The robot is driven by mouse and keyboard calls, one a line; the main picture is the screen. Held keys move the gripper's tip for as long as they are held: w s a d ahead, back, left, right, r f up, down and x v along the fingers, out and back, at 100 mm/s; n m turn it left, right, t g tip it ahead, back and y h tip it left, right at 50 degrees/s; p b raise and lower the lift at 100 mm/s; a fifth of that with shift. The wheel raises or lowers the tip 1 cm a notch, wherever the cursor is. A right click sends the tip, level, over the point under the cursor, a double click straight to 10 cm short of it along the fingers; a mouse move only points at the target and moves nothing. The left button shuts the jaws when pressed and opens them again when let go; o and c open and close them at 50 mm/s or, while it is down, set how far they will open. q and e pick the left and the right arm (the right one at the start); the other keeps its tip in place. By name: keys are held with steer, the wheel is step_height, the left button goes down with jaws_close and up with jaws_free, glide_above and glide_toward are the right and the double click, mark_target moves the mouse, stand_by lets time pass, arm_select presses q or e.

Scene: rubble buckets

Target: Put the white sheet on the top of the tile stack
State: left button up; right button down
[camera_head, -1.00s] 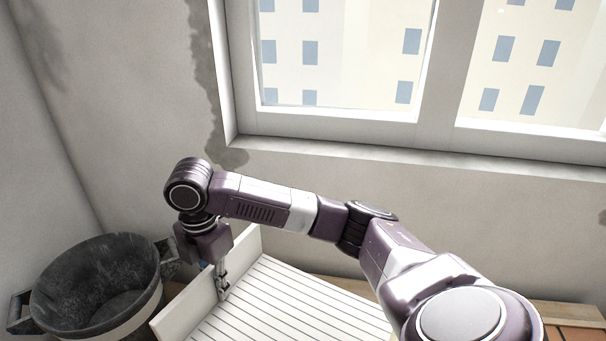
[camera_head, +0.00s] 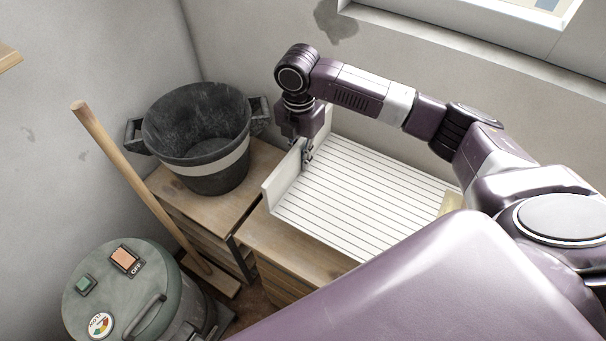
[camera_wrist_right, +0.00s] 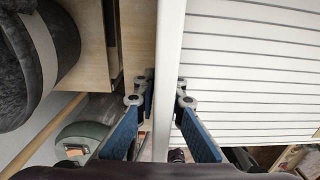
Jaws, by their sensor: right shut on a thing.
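The white sheet (camera_head: 365,195) has a ribbed face and lies on a wooden cabinet by the wall. A plain white upright panel (camera_head: 284,183) stands along its left edge; I cannot tell whether the two are one piece. My right gripper (camera_head: 306,157) points down at this panel. In the wrist view, my right gripper (camera_wrist_right: 165,92) has a blue-padded finger on each side of the white panel (camera_wrist_right: 169,60) and is shut on it. The ribbed sheet (camera_wrist_right: 250,75) lies to the right there. I cannot make out a tile stack. My left gripper is out of view.
A black bucket (camera_head: 197,130) stands on a wooden cabinet (camera_head: 225,205) left of the sheet. A broom (camera_head: 135,180) leans in front of it. A green vacuum (camera_head: 130,290) stands at lower left. A pale yellowish block (camera_head: 451,203) shows by the sheet's right edge.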

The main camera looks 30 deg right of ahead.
step_height(320, 180, down, 10)
steer(key=shift+r+p, duration=0.2)
steer(key=shift+p, duration=0.15)
steer(key=shift+f, duration=0.1)
steer(key=c, duration=2)
jaws_free()
step_height(320, 180, up, 12)
steer(key=shift+w+a+r+b, duration=0.1)
steer(key=shift+r+b, duration=0.05)
steer(key=shift+b, duration=0.4)
